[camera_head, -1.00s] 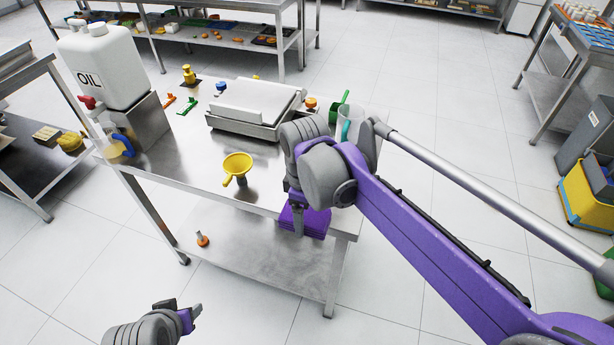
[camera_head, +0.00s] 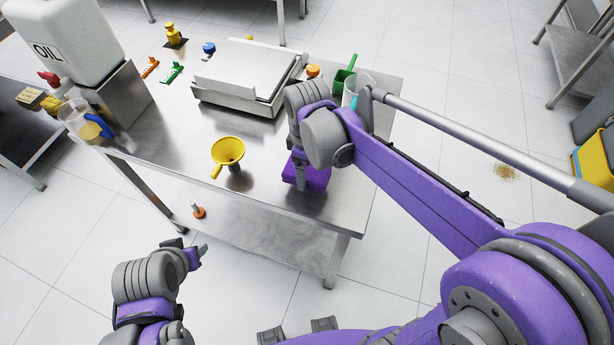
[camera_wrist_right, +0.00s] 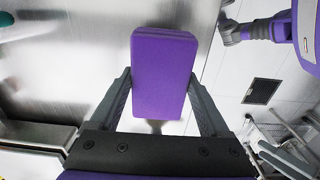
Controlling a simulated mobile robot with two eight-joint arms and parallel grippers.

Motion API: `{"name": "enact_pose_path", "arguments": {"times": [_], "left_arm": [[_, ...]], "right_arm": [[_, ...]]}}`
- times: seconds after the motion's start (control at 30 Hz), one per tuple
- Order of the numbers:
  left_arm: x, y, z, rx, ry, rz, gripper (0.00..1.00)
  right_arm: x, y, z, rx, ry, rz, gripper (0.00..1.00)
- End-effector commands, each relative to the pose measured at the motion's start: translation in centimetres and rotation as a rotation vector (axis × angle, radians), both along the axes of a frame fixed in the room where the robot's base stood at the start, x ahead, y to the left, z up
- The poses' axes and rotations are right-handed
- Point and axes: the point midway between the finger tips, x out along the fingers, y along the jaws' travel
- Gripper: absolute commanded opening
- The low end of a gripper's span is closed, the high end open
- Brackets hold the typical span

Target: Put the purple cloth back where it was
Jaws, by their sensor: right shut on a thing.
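The purple cloth (camera_head: 316,178) is a folded, thick, flat block. My right gripper (camera_head: 299,180) is shut on it, near the front right part of the steel table (camera_head: 270,205). In the right wrist view the cloth (camera_wrist_right: 166,75) sits between the two fingers of the gripper (camera_wrist_right: 165,88), with steel to its left and floor to its right. I cannot tell whether the cloth touches the tabletop. My left gripper (camera_head: 198,254) is low in front of the table, away from the cloth, and its jaw opening is unclear.
A yellow funnel (camera_head: 228,151) stands left of the cloth. A scale (camera_head: 248,75) is behind it. An oil canister (camera_head: 65,40) stands on a block (camera_head: 118,102) at left.

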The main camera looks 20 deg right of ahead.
Motion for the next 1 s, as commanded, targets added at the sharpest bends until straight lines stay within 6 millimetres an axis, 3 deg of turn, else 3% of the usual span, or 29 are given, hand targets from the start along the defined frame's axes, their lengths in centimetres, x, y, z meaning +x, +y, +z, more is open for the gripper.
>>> {"name": "enact_pose_path", "arguments": {"times": [0.3,0.7,0.73,0.83,1.0], "left_arm": [[-0.1,0.0,-0.3,0.0,0.003,0.0,0.5],[-0.3,0.0,-0.7,0.0,0.006,0.0,0.5],[-0.3,0.0,-0.8,0.0,0.006,0.0,0.5],[-0.3,0.0,-0.7,0.0,0.005,0.0,0.5],[-0.2,0.0,-0.6,0.0,0.005,0.0,0.5]], "right_arm": [[0.0,0.0,-4.0,0.0,0.0,0.0,0.2],[0.0,0.0,-4.6,0.0,0.0,0.0,0.2],[0.0,0.0,-4.6,0.0,0.0,0.0,0.82],[0.0,0.0,-4.5,0.0,0.0,0.0,1.0],[0.0,0.0,-4.4,0.0,0.0,0.0,1.0]]}}
